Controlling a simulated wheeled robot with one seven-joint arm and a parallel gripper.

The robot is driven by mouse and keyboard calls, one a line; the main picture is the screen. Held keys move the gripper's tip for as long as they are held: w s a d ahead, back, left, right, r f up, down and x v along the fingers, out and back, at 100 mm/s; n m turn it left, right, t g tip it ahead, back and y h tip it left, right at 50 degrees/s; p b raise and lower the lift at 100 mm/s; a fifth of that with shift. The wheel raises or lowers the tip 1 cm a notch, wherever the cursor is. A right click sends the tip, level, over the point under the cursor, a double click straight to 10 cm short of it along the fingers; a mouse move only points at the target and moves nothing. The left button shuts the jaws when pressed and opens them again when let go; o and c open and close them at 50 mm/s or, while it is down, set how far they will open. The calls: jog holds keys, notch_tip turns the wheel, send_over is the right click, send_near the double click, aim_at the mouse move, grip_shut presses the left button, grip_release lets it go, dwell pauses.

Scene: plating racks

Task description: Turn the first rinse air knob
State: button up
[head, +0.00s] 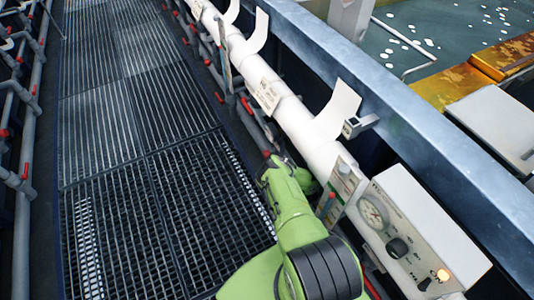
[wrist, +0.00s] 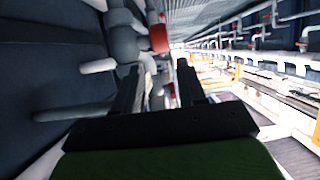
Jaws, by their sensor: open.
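In the wrist view, my gripper (wrist: 158,75) is open, with its two dark fingers apart and nothing between them. A red knob (wrist: 158,38) on grey pipework lies ahead of the gap between the fingers, apart from them. No label is readable, so I cannot tell whether it is the first rinse air knob. In the head view, my green arm reaches down beside the white pipe, and its fingers are hidden. A small red handle (head: 267,154) shows just beyond the arm's far end.
A control box (head: 448,234) with a gauge, black knobs and a lit orange lamp stands right of my arm. A long white pipe (head: 285,108) and a blue tank rim (head: 400,118) run alongside. The grated walkway (head: 140,120) at left is clear.

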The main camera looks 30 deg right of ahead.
aim_at(267, 155)
jog(key=b+x, duration=0.7)
jog(key=x, duration=0.4)
jog(key=shift+s+f, duration=0.1)
jog(key=shift+f, duration=0.1)
jog(key=shift+w+b, duration=0.35)
jog(key=shift+w, duration=0.15)
jog(key=c, duration=0.7)
jog(key=shift+s+f+t, duration=0.1)
jog(key=shift+s+t, duration=0.05)
jog(key=shift+t, duration=1.45)
jog(key=o, duration=0.7)
